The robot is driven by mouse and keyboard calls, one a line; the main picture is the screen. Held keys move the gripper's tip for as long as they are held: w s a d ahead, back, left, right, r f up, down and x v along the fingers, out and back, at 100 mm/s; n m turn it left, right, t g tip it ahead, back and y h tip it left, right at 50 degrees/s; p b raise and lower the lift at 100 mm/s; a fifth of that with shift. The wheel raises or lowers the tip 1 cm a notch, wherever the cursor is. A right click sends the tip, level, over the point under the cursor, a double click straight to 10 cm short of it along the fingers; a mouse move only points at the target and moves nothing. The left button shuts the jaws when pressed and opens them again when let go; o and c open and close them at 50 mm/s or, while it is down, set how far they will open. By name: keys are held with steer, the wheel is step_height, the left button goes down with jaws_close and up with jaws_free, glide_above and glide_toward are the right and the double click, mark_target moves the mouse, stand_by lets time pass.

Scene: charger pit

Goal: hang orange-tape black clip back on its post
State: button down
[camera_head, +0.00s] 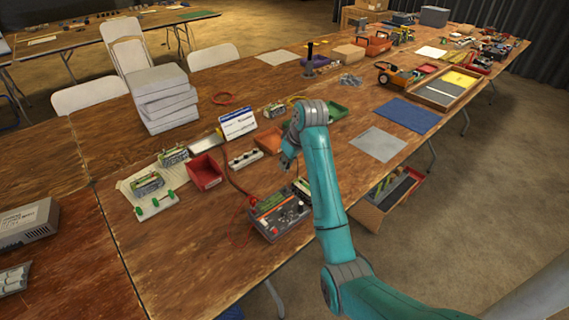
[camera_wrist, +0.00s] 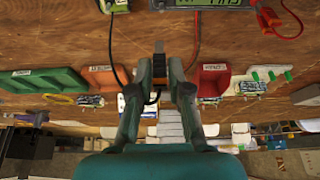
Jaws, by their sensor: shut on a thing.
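My gripper (camera_wrist: 160,70) is shut on the orange-tape black clip (camera_wrist: 159,80), which shows as a narrow dark piece with an orange band between the fingers. A black cable (camera_wrist: 115,60) loops towards the clip. In the head view my gripper (camera_head: 289,160) is above the table, behind the charger; the clip is too small to make out there. The dark charger (camera_head: 280,216) has a green display, which shows cut off at the top of the wrist view (camera_wrist: 220,3). A red clip (camera_wrist: 270,18) is at the upper right. I cannot tell which post is the black clip's.
A red bin (camera_head: 205,172), a white strip with dark knobs (camera_head: 245,159) and a sign (camera_head: 238,123) stand near my gripper. A green bin (camera_head: 325,110) is behind my arm. Bare wood lies left of the charger.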

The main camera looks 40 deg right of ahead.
steer(key=shift+a+f, duration=0.1)
steer(key=shift+f, duration=0.15)
steer(key=shift+a+f, duration=0.15)
steer(key=shift+f, duration=3.15)
steer(key=shift+f, duration=0.2)
steer(key=c, duration=1)
jaws_free()
steer(key=shift+o, duration=0.9)
